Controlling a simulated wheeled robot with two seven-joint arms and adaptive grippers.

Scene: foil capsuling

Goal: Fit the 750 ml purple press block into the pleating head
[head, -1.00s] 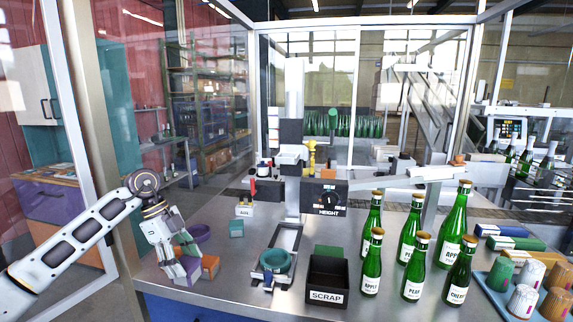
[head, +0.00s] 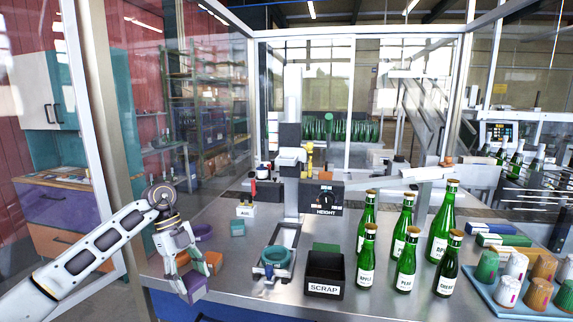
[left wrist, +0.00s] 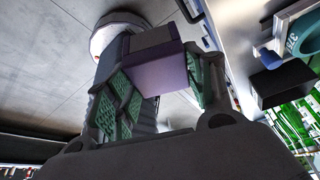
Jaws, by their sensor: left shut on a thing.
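My left gripper (head: 192,284) is shut on a purple press block (head: 196,288) over the front left edge of the bench. In the left wrist view the purple block (left wrist: 158,70) sits between the green-padded fingers, with a grey face on top. The machine with the black HEIGHT box (head: 325,197) stands on the bench to the right, apart from the block. I cannot make out the seat of its pleating head. Below and in front of it, a teal ring (head: 277,256) sits on the slide. My right gripper is not in view.
An orange block (head: 213,262), a purple ring (head: 202,232) and a small teal block (head: 238,228) lie near my left gripper. A black SCRAP bin (head: 325,273), several green bottles (head: 405,262) and a blue tray (head: 508,300) stand to the right. A glass-panel frame post is at left.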

